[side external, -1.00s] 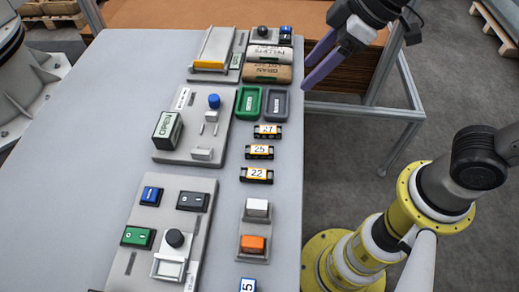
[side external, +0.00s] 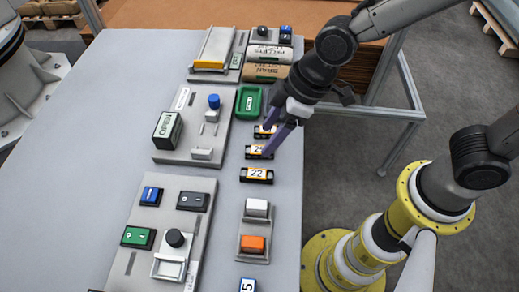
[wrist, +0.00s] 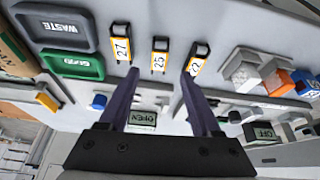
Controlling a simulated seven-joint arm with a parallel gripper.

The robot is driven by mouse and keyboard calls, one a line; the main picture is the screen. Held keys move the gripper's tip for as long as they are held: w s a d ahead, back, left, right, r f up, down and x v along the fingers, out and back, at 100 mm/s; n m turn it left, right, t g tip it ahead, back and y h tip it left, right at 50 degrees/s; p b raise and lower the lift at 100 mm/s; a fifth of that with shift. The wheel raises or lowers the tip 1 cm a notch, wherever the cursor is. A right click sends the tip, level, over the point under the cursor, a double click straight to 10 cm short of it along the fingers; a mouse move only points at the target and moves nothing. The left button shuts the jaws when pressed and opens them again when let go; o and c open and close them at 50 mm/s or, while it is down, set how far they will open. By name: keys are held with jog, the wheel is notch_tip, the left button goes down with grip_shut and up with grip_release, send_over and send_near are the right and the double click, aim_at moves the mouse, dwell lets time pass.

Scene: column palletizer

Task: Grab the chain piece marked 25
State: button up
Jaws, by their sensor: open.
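The chain piece marked 25 (side external: 254,151) is a small dark link with an orange-edged white label, lying on the grey table between its two neighbours. The piece marked 27 (side external: 261,131) lies behind it and the piece marked 22 (side external: 257,175) in front. My gripper (side external: 269,142) is open and empty above this row, and its purple fingers partly cover pieces 25 and 27. In the wrist view piece 25 (wrist: 160,56) shows between and beyond the open fingertips (wrist: 160,74). Piece 27 (wrist: 121,47) is near the left finger and piece 22 (wrist: 196,60) near the right finger.
A green tray (side external: 248,102) stands behind the row; a grey tray marked WASTE (wrist: 57,32) shows in the wrist view. A panel with a blue knob (side external: 213,101) lies to the left. White and orange blocks (side external: 254,243) stand in front. The table's right edge is close.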

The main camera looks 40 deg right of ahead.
aim_at(260, 149)
jog(key=x, duration=0.4)
jog(key=shift+f, duration=0.45)
grip_shut()
